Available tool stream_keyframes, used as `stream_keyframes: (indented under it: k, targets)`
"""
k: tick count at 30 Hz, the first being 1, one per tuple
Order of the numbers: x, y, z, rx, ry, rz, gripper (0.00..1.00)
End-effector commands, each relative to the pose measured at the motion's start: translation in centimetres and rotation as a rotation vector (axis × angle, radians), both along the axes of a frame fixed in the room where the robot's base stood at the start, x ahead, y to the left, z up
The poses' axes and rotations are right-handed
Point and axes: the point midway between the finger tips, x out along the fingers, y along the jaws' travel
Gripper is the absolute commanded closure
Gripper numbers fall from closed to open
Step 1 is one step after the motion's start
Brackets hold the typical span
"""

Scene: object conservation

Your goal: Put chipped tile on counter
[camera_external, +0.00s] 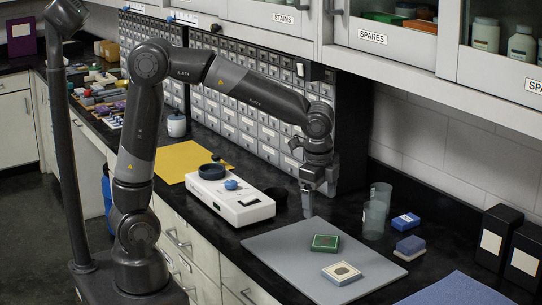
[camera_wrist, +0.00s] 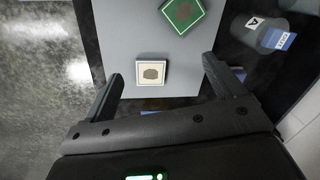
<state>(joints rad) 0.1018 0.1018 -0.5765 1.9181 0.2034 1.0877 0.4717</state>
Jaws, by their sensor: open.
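A cream tile with a dark grey round patch (camera_external: 342,272) lies flat on the grey mat (camera_external: 290,252) on the black counter. A green tile with a round patch (camera_external: 325,242) lies behind it on the same mat. I cannot make out a chip on either tile. In the wrist view the cream tile (camera_wrist: 152,72) shows between my fingers, and the green tile (camera_wrist: 183,14) is at the top edge. My gripper (camera_external: 307,212) is open and empty, up and left of the tiles in the external view; its fingers (camera_wrist: 162,70) touch neither tile.
A white scale (camera_external: 230,203) stands left of the mat. Clear cups (camera_external: 374,218) and blue blocks (camera_external: 406,221) stand behind it. A blue mat (camera_external: 455,292) lies at the front right, with black boxes (camera_external: 497,238) behind. Bare counter (camera_external: 435,255) shows between.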

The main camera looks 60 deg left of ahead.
Motion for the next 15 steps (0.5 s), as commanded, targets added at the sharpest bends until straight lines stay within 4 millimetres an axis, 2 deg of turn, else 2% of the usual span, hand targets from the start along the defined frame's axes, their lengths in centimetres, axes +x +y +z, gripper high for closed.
stream_keyframes:
  k: [1,6,11,15]
  targets:
    - [-0.5,2.1,0.9,0.002,-0.031,0.069,0.13]
    - [-2.3,8.6,2.9,-0.027,-0.12,0.314,0.13]
    - [-4.9,14.2,4.3,-0.086,-0.199,0.546,0.13]
    - [-7.8,18.6,5.0,-0.163,-0.26,0.745,0.13]
